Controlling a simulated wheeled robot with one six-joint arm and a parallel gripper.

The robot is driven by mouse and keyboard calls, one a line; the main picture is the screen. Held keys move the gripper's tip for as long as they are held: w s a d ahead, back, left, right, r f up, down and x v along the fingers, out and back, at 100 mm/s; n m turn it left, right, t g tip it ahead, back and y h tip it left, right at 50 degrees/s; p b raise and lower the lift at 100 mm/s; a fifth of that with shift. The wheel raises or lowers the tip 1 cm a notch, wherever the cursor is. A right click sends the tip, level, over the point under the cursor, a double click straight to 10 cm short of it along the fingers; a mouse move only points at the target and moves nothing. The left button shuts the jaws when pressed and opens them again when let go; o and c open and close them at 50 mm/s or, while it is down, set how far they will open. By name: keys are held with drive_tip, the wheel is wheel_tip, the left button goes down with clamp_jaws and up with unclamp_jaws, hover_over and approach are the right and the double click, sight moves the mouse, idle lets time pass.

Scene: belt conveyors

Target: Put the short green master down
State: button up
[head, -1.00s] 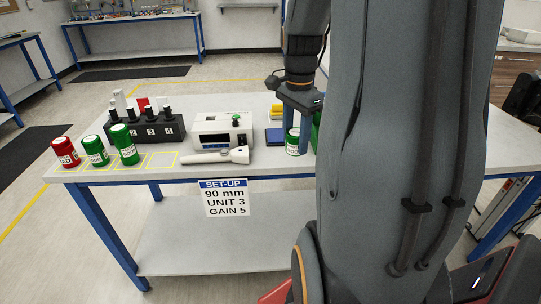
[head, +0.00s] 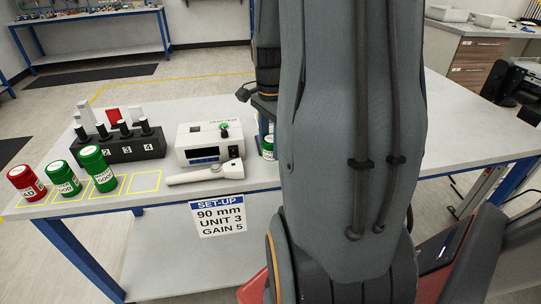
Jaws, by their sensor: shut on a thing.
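My gripper (head: 266,128) is mostly hidden behind my own arm, just right of the white instrument. It is shut on the short green master (head: 268,150), a green can with a white label; only its left part shows. I cannot tell whether its bottom touches the table. At the table's left front, a red can (head: 26,183) and two green cans (head: 62,178) (head: 98,168) stand in yellow-outlined squares. The square to their right (head: 145,182) is empty.
A white instrument (head: 210,143) with a green knob stands on the table (head: 440,135). A probe with a round head (head: 205,175) lies in front of it. A black rack (head: 118,147) with numbered black-topped items stands left. A set-up sign (head: 218,215) hangs at the front edge.

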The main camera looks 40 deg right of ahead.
sight(271, 156)
drive_tip(key=shift+f+p, duration=0.3)
drive_tip(key=shift+f, duration=1.95)
drive_tip(key=shift+f, duration=0.1)
drive_tip(key=o, duration=1.2)
drive_tip(key=shift+o, duration=0.2)
